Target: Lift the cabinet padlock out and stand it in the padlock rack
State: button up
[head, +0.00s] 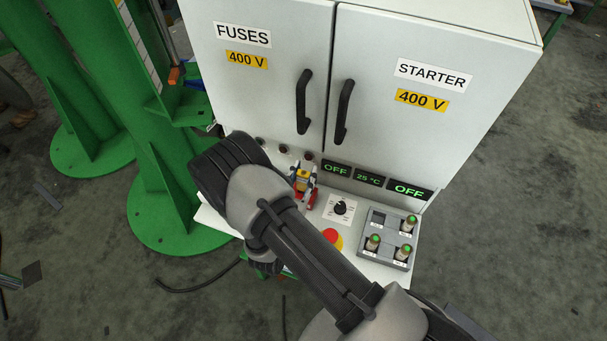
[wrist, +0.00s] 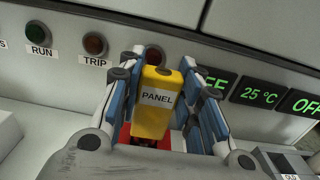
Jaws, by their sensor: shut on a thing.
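A yellow block labelled PANEL (wrist: 156,105), which looks like a padlock body, stands roughly upright between the blue-padded fingers of my gripper (wrist: 164,82). My gripper is shut on it. In the head view the yellow block (head: 302,175) shows between the fingertips (head: 303,170), above the console in front of the cabinet. A red part (wrist: 124,134) lies just below the block; whether they touch I cannot tell. No padlock marked for the cabinet can be made out. I cannot clearly identify the padlock rack; my arm hides the console's left part.
The cabinet (head: 430,45) rises behind, with black door handles and lit displays (head: 366,179). On the console stand a rotary knob (head: 341,208), a red button (head: 333,239) and a grey tray (head: 375,219) with green-topped fuses. A grey box edge (wrist: 14,132) shows at the wrist view's left.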

jog(key=shift+f+b, duration=0.85)
jog(key=shift+f, duration=0.2)
jog(key=o, duration=1.2)
jog(key=v, duration=1.2)
